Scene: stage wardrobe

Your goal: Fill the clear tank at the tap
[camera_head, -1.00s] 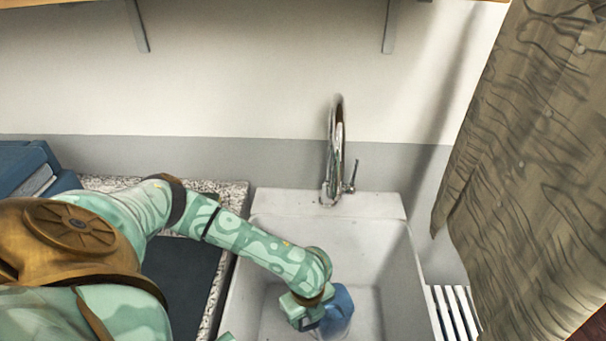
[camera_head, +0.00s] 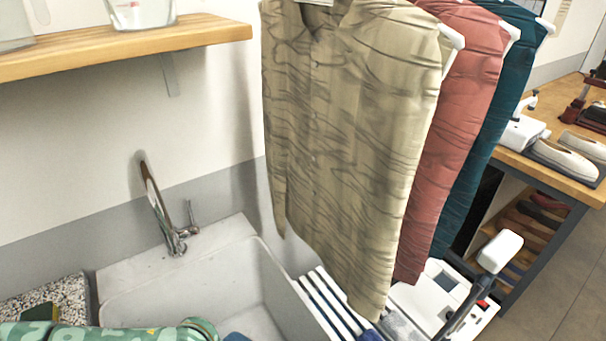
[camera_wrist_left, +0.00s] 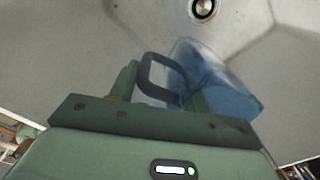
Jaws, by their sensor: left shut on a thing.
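In the left wrist view, my left gripper (camera_wrist_left: 160,90) is shut on the dark handle of the clear, blue-tinted tank (camera_wrist_left: 228,95). The tank is low in the sink, near the drain, and its water level cannot be told. In the head view only a sliver of the tank (camera_head: 237,337) shows at the bottom edge; my left gripper is out of that view. The curved metal tap (camera_head: 158,205) with its side lever (camera_head: 191,213) stands at the back of the pale sink (camera_head: 180,268). No stream shows at its spout. My right gripper is not in view.
A patterned beige shirt (camera_head: 345,130) hangs right of the sink, with red (camera_head: 455,110) and teal (camera_head: 510,90) garments beyond. A white appliance (camera_head: 440,305) stands below them. A wooden shelf (camera_head: 120,52) holds clear containers above the sink. A slatted rack (camera_head: 335,300) adjoins the sink.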

